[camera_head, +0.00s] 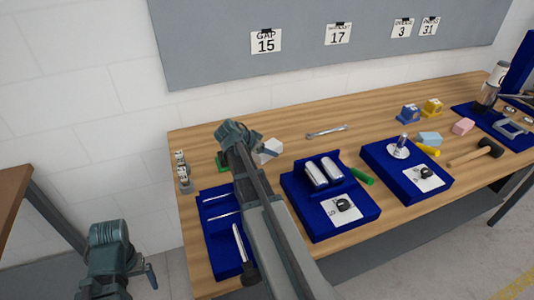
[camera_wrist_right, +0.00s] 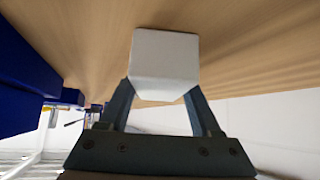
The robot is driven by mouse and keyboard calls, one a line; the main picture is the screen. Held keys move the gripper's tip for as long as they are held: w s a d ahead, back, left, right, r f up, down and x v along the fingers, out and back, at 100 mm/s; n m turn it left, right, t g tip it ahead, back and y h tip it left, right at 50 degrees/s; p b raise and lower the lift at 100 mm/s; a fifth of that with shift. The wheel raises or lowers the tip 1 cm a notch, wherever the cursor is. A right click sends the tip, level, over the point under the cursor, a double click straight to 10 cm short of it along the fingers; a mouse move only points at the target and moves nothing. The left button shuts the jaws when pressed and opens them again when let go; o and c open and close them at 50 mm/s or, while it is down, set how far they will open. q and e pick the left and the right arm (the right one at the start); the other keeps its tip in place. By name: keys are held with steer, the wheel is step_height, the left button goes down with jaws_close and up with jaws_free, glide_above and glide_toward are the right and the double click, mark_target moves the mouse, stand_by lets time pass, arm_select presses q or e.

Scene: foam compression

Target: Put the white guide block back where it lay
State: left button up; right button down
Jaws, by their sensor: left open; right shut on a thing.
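The white guide block (camera_head: 270,150) is at the back left of the wooden table, beside the end of my right arm. In the right wrist view the white block (camera_wrist_right: 165,62) sits between the fingers of my right gripper (camera_wrist_right: 160,92), which is shut on it. The wood surface is close behind the block; I cannot tell whether they touch. In the head view my right fingers are mostly hidden by the wrist. My left gripper (camera_head: 149,272) is open and empty, low at the left, off the table.
Blue trays (camera_head: 330,222) stand along the table (camera_head: 290,113), one with metal cylinders (camera_head: 322,172). A green piece (camera_head: 222,161) lies left of my right wrist. A wrench (camera_head: 327,131) lies behind the trays. Small bottles (camera_head: 182,172) stand at the left edge.

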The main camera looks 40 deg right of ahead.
steer(key=shift+f, duration=0.1)
steer(key=shift+c, duration=0.4)
jaws_free()
steer(key=shift+r, duration=0.4)
steer(key=p+v, duration=0.8)
steer(key=v, duration=0.3)
steer(key=shift+a+r, duration=0.15)
steer(key=shift+a, duration=0.15)
